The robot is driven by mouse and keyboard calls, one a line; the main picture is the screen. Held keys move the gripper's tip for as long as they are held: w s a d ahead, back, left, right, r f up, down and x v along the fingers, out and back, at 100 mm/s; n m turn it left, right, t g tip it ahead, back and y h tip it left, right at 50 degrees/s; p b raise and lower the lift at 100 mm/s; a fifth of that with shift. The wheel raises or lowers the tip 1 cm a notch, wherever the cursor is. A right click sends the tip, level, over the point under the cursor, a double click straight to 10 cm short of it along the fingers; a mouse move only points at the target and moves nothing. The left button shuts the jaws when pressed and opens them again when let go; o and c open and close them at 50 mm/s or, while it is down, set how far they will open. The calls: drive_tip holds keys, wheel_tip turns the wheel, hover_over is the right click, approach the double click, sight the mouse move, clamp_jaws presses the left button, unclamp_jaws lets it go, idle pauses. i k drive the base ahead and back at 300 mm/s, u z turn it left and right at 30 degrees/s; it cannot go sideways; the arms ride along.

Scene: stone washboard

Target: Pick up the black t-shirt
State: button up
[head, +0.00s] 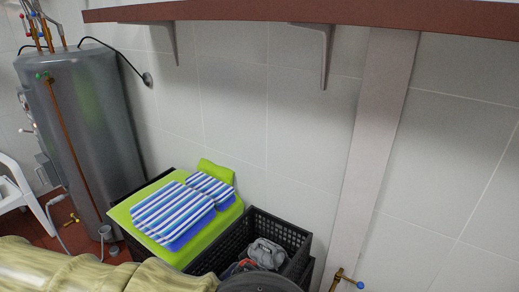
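I cannot make out a black t-shirt for certain. A black plastic crate (283,231) stands by the wall at lower middle and holds crumpled cloth. A grey cloth (266,252) lies in it, with a dark and reddish cloth (238,267) beside it. The crate's near part is hidden behind a dark rounded shape at the bottom edge. My gripper is not in view.
A green surface (124,215) with blue-and-white striped cloths (172,213) is left of the crate. A beige pleated form (90,272) fills the lower left. A grey tank (92,120), brass tap (338,279) and overhead shelf (240,11) are also near.

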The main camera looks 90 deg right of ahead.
sight(245, 264)
drive_tip(key=u, duration=0.05)
drive_tip(key=k, duration=0.8)
drive_tip(key=z, duration=1.7)
